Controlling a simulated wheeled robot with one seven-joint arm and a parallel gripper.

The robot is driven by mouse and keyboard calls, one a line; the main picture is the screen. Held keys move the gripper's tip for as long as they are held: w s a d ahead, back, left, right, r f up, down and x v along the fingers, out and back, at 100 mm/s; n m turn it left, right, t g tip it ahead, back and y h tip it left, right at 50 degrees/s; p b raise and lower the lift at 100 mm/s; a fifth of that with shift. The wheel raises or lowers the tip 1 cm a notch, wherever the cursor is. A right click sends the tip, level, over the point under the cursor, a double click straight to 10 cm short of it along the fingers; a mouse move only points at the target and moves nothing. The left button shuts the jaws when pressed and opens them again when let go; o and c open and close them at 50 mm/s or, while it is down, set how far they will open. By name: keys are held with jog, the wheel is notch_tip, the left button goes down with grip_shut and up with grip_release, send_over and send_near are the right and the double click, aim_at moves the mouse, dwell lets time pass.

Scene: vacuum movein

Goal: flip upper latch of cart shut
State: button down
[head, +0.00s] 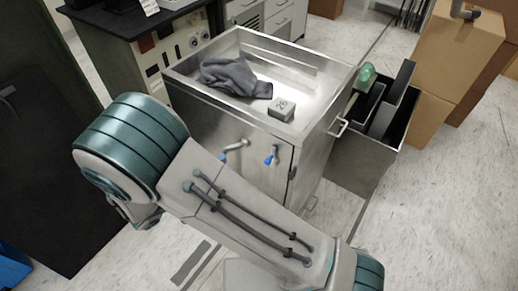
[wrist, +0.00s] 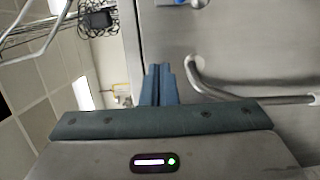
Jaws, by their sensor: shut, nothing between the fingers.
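The metal cart (head: 215,115) stands at the centre of the head view. On its front are a silver lever-like fitting with a blue end (head: 235,148) and a blue fitting (head: 270,157). I cannot tell which is the upper latch, or whether it is open. In the wrist view my gripper (wrist: 160,86) is shut and empty, its fingertips beside the edge of a metal panel (wrist: 240,45). A bent metal bar (wrist: 225,93) lies just right of the fingers, apparently apart from them. A blue part (wrist: 180,2) is cut off at the top.
A grey cloth (head: 232,76) and a small box (head: 281,109) lie in the cart's top. A side bin (head: 365,155) adjoins the cart's right. Cardboard boxes (head: 455,55) stand at right, a dark cabinet (head: 55,140) at left. The floor at lower right is clear.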

aim_at(269, 143)
jog(key=p+x, duration=0.1)
jog(key=x, duration=0.9)
jog(key=s+d, duration=0.2)
jog(key=shift+d, duration=0.3)
jog(key=shift+s+d, duration=0.25)
jog(key=shift+d, duration=0.1)
